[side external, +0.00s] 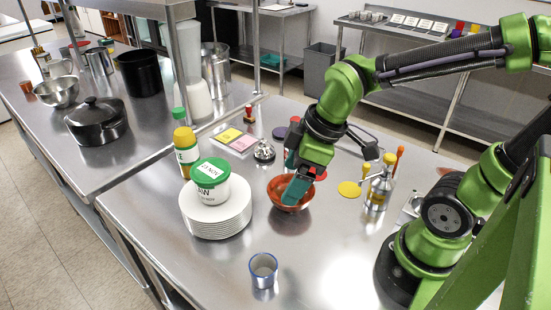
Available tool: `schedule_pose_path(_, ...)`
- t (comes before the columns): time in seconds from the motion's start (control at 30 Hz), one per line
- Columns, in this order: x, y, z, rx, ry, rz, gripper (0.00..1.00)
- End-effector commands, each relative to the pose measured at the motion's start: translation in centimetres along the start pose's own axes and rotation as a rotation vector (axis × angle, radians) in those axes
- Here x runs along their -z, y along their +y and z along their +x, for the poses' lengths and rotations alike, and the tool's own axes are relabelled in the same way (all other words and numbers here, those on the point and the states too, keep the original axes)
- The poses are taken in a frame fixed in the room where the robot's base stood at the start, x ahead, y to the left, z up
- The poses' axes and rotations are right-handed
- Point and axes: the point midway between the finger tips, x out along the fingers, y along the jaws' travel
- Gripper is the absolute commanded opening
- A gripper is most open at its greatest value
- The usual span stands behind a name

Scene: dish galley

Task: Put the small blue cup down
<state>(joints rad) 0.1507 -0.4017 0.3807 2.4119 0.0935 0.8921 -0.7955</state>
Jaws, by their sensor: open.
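A small cup with a blue rim (263,269) stands upright on the steel counter (335,250), near the front of the picture. Nothing is touching it. My gripper (293,196) points down at a red-brown bowl (281,205), up and to the right of the cup in the picture. Its teal fingers are at or just over the bowl and hide part of it. The gripper is open and apart from the cup. I cannot tell whether the fingers touch the bowl.
A stack of white plates (216,221) bears a green-lidded tub (211,181), left of the bowl. A black pot (97,121) is farther left. The counter around the cup is clear.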

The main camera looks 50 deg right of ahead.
Motion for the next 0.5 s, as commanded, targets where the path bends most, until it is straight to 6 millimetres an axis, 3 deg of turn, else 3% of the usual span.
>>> schedule_pose_path(0.1,-0.9,2.3,-3.6,-0.061,0.126,0.38,0.87)
schedule_pose_path(0.23,-2.0,3.8,-6.2,-0.05,0.237,0.703,0.87)
schedule_pose_path(0.37,-2.7,4.5,-7.4,-0.025,0.294,0.875,0.87)
schedule_pose_path(0.5,-2.9,4.6,-7.6,-0.016,0.306,0.922,0.87)
